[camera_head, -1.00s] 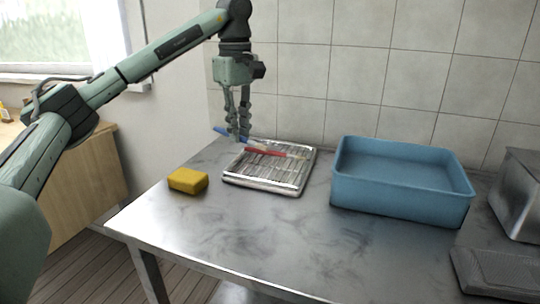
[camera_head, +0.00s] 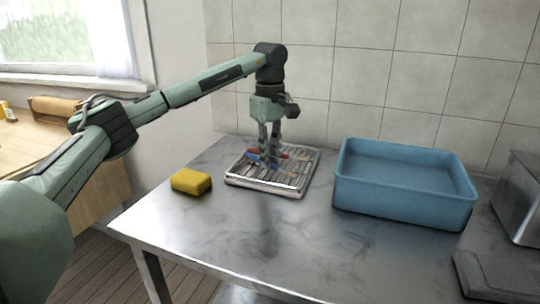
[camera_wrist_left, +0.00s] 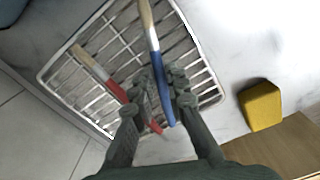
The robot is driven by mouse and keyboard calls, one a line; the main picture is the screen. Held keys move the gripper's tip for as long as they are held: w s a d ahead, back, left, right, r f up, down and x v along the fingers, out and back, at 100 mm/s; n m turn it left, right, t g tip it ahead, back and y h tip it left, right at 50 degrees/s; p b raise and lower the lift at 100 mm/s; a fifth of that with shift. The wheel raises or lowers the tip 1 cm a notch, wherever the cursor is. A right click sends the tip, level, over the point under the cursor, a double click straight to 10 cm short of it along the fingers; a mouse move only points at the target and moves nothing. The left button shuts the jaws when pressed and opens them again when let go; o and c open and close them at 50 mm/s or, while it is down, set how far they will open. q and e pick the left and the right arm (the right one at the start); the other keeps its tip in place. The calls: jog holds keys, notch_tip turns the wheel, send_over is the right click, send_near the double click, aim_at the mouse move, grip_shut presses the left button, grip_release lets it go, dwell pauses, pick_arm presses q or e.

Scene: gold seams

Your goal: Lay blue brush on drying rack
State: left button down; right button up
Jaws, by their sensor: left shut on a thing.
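The blue brush (camera_wrist_left: 157,65) has a blue handle and a pale end. My left gripper (camera_head: 271,163) is shut on its handle, over the drying rack (camera_head: 265,186). The blue brush also shows in the head view (camera_head: 254,157), partly hidden by the fingers. The rack is a silver tray with bars, and it also shows in the left wrist view (camera_wrist_left: 62,88). A red brush (camera_wrist_left: 103,74) lies on the rack beside the blue one. I cannot tell whether the blue brush touches the rack. My right gripper is not in view.
A yellow sponge (camera_head: 191,182) lies on the metal table (camera_head: 240,235) left of the rack. A blue tub (camera_head: 400,195) stands to the right. A tiled wall (camera_head: 370,70) rises behind. The table front is clear.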

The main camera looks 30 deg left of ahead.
pick_arm(q)
jog(key=shift+f, duration=0.1)
jog(key=c, duration=1.5)
grip_release()
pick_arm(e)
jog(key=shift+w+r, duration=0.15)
pick_arm(q)
notch_tip(320, 180, up, 12)
